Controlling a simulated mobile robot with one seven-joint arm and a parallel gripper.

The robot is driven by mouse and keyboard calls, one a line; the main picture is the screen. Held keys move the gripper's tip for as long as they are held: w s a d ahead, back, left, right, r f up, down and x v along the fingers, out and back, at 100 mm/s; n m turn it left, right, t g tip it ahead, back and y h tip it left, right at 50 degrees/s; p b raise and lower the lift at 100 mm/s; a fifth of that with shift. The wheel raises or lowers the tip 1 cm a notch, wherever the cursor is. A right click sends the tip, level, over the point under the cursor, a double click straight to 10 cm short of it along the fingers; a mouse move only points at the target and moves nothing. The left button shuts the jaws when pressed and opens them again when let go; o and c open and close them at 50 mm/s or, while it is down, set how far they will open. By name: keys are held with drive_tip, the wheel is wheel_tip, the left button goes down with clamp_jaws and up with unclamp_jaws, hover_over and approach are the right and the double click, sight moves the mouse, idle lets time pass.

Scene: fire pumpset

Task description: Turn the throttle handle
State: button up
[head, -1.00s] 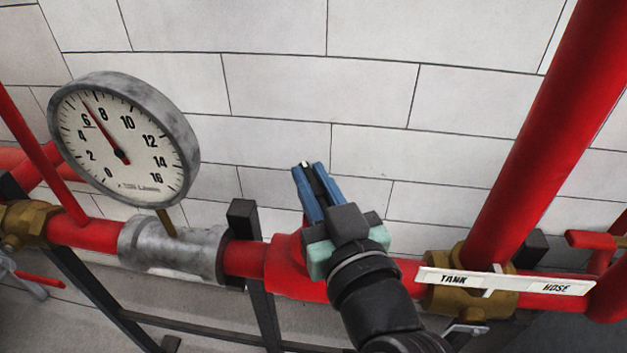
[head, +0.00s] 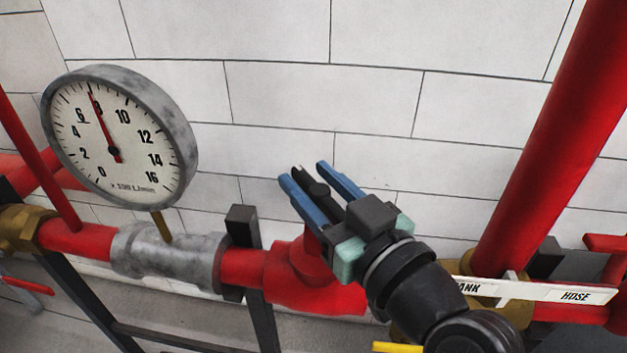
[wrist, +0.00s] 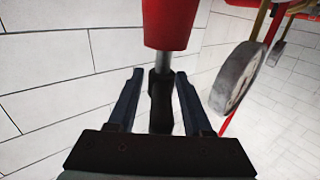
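The throttle handle is a black lever (head: 317,188) on a short stem above the red valve body (head: 300,275). It also shows in the wrist view (wrist: 161,103), below the red valve part and its metal stem. My gripper (head: 303,172) has two blue fingers on either side of the handle. In the wrist view my gripper (wrist: 158,75) shows a gap between each finger and the handle, so it is open around it. The wrist partly hides the valve body in the head view.
A round gauge (head: 118,145) stands at the left, its needle near 8. A white TANK/HOSE sign (head: 575,294) and a thick red pipe (head: 550,130) are at the right. A yellow piece (head: 398,347) shows below my arm. A white block wall (head: 270,110) is behind.

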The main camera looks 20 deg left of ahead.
drive_tip(key=b+v, duration=0.2)
drive_tip(key=v, duration=1.1)
drive_tip(key=w+d+r+m+t+h+p, duration=0.1)
drive_tip(key=w+r+m+t+h+p, duration=0.25)
drive_tip(key=r, duration=0.45)
drive_tip(key=w+d+r+m+t+h+p, duration=0.1)
drive_tip(key=w+r+m+t+h+p, duration=0.15)
drive_tip(key=w+r+t, duration=0.4)
drive_tip(key=s+d+r+m+t+h+p, duration=0.1)
drive_tip(key=s+r+m+t+h+p, duration=0.1)
drive_tip(key=r, duration=0.9)
drive_tip(key=s+d+r+m+t+h+p, duration=0.1)
drive_tip(key=s+r+t+h, duration=0.4)
drive_tip(key=r, duration=0.6)
drive_tip(key=shift+s+d+m+h+p, duration=0.2)
drive_tip(key=shift+s+m+h+p, duration=0.35)
drive_tip(key=shift+s+m+h, duration=0.5)
drive_tip(key=shift+w+f, duration=0.1)
drive_tip(key=shift+w, duration=0.05)
